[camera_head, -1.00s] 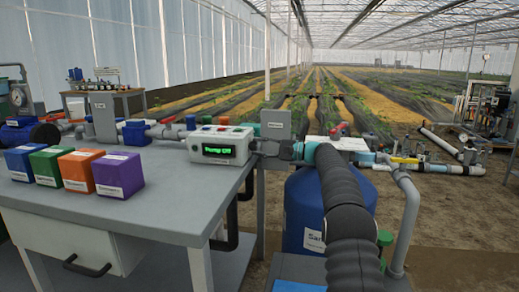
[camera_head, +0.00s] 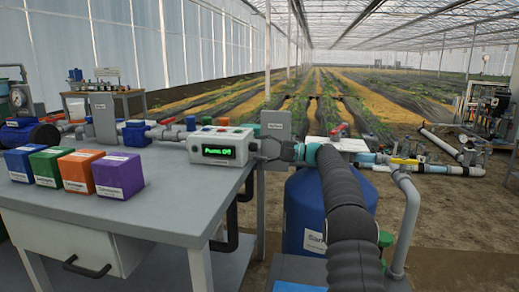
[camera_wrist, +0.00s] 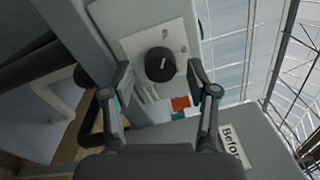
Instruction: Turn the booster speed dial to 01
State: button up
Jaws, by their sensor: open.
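The booster speed dial (camera_wrist: 160,64) is a round black knob with a short pale pointer mark, on a light panel in the wrist view. It lies ahead of my gripper (camera_wrist: 162,82), between the lines of its two spread fingers, with no contact visible. The numbers around the dial are too small to read. In the head view my gripper (camera_head: 270,149) is at the right side of the white control box (camera_head: 219,147), whose green display (camera_head: 218,151) seems to read "Pump Off". The dial is hidden there.
The box stands at the right end of a grey table (camera_head: 165,210). Blue, green, orange and purple boxes (camera_head: 118,176) stand to its left. A blue tank (camera_head: 303,215) is below my arm. A grey plate with a partly visible label (camera_wrist: 235,145) is at lower right in the wrist view.

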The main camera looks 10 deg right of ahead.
jog(key=v, duration=1.1)
jog(key=shift+d, duration=0.3)
jog(key=shift+s, duration=0.15)
notch_tip(320, 180, down, 14)
jog(key=d+m+h, duration=0.2)
jog(key=h, duration=0.3)
jog(key=s+a+f+g+h, duration=0.2)
jog(key=s+f+h, duration=0.15)
jog(key=s, duration=0.25)
jog(key=s+a+r+n+h, duration=0.1)
jog(key=s+a+n+h, duration=0.1)
jog(key=s, duration=1.3)
jog(key=s+a+r+n+h, duration=0.1)
jog(key=s+a+n+h, duration=0.2)
jog(key=s, duration=1.2)
jog(key=s+a+r+n+h, duration=0.2)
jog(key=s+a+n, duration=0.3)
jog(key=s, duration=1)
jog(key=shift+s+a+h, duration=0.3)
jog(key=shift+a+h, duration=0.35)
jog(key=shift+a, duration=0.5)
